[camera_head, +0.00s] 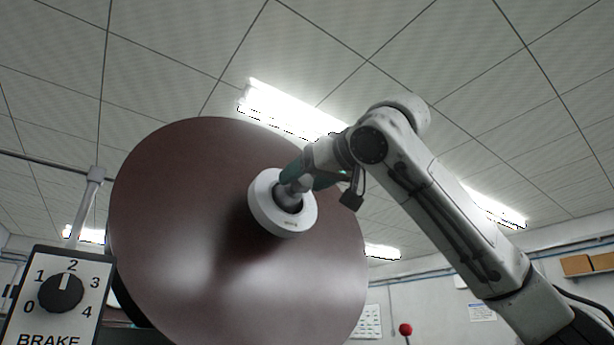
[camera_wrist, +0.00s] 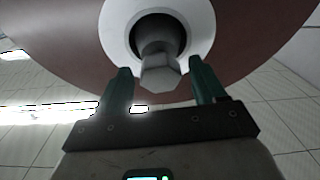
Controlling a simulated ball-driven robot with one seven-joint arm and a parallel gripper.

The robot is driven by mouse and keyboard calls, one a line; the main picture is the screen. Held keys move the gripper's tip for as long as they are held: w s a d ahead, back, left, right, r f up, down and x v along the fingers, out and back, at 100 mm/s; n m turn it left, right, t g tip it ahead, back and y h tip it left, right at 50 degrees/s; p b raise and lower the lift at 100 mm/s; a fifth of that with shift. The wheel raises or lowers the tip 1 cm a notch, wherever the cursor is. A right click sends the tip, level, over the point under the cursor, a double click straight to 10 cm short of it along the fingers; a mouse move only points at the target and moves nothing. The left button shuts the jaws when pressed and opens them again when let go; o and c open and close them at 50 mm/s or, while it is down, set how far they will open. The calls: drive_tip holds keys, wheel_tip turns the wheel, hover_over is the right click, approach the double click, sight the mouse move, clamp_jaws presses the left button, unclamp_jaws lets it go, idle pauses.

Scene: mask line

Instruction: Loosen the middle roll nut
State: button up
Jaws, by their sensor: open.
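A large brown roll (camera_head: 200,240) fills the left and middle of the head view, with a white ring-shaped core (camera_head: 268,215) at its centre. A grey nut (camera_wrist: 160,74) on a dark shaft sticks out of the core in the wrist view; it also shows in the head view (camera_head: 287,198). My gripper (camera_wrist: 163,86) has two green fingers, spread apart, one on each side of the nut. The nut lies between them with a visible gap on both sides. In the head view the fingers partly hide each other near the core.
A brake panel (camera_head: 55,315) with a black knob (camera_head: 61,292) pointing near 2 stands at the lower left, beside a grey post (camera_head: 85,205). A red ball-topped stick (camera_head: 405,329) shows at the lower middle. Cardboard boxes (camera_head: 577,265) sit far right.

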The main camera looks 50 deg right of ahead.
drive_tip(key=c, duration=1.1)
drive_tip(key=shift+o, duration=0.2)
